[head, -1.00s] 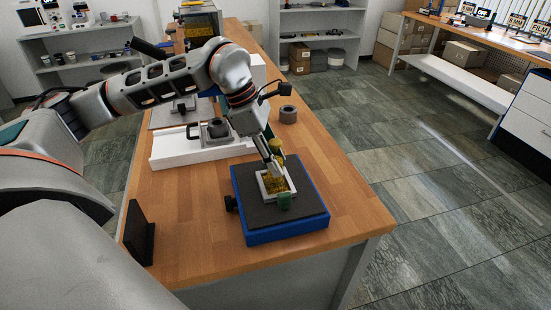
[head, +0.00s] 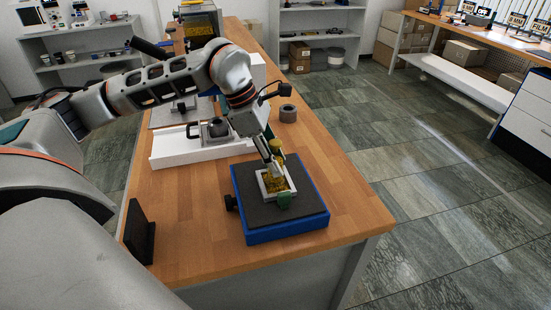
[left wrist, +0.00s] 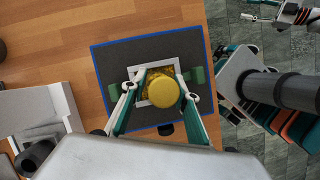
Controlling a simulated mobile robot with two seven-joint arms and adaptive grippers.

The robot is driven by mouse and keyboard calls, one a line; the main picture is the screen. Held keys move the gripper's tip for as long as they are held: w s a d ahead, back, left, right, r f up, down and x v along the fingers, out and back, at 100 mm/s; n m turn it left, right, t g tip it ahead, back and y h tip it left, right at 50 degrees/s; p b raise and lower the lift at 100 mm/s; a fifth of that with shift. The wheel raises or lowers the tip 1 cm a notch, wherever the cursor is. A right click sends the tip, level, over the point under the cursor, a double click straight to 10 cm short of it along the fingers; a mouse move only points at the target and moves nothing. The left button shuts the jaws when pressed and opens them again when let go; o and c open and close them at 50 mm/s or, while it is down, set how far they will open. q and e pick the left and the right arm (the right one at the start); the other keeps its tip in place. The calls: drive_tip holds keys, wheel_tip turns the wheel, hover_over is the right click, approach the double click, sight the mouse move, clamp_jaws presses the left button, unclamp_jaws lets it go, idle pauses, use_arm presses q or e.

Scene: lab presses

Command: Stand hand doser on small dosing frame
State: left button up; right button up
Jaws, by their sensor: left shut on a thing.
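The hand doser (left wrist: 162,92), with a round yellow knob on top, stands upright between the fingers of my left gripper (left wrist: 161,88). This gripper is shut on it; in the head view the gripper (head: 274,162) comes down from the upper left. The small dosing frame (head: 287,192), a pale square frame around yellow granular stuff, lies directly below. It also shows in the left wrist view (left wrist: 146,101), with green blocks on two sides. The doser's lower end is hidden, so I cannot tell whether it touches the frame. My right gripper (left wrist: 257,15) shows small in the left wrist view.
The frame lies on a dark mat with a blue base (head: 287,232). A white unit with a dark handled part (head: 170,152) and a dark ring (head: 288,114) stand behind. A black upright plate (head: 138,232) stands at the left. The wooden table front is clear.

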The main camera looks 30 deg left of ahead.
use_arm(q)
drive_tip(key=shift+f, duration=0.25)
drive_tip(key=o, duration=1.2)
drive_tip(key=shift+o, duration=0.2)
drive_tip(key=v, duration=1.2)
drive_tip(key=shift+s, duration=0.1)
